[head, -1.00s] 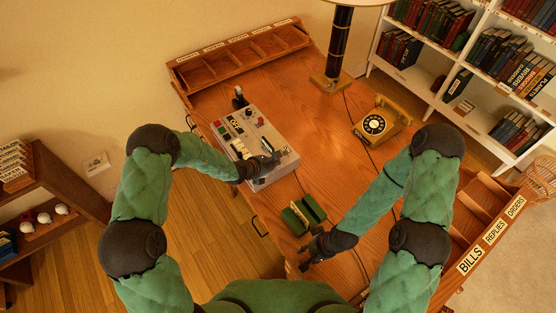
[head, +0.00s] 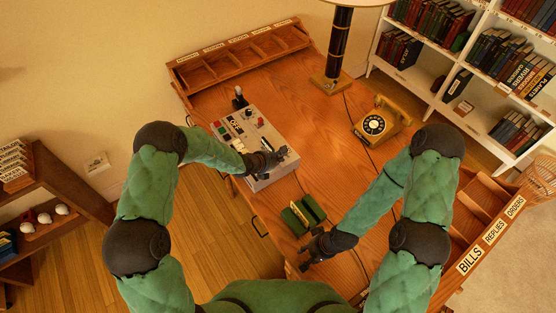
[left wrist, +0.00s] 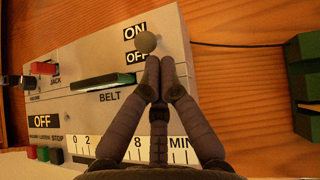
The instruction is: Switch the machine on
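The machine (head: 271,136) is a pale grey box with buttons and switches on the desk. In the left wrist view its panel (left wrist: 70,60) shows ON and OFF labels beside a round grey knob (left wrist: 146,42). The knob covers part of the OFF label. My left gripper (left wrist: 159,62) is shut, its fingertips together just below the knob; I cannot tell if they touch it. In the head view the left gripper (head: 279,156) is over the machine's near right part. My right gripper (head: 306,258) is low over the desk's near edge; its fingers are too small to read.
A green object (head: 303,215) lies between the machine and my right gripper. A yellow telephone (head: 380,123) and a lamp (head: 338,50) stand farther back. A labelled tray (head: 483,240) is at the right edge. The desk's middle (head: 318,135) is mostly clear, with a cord across it.

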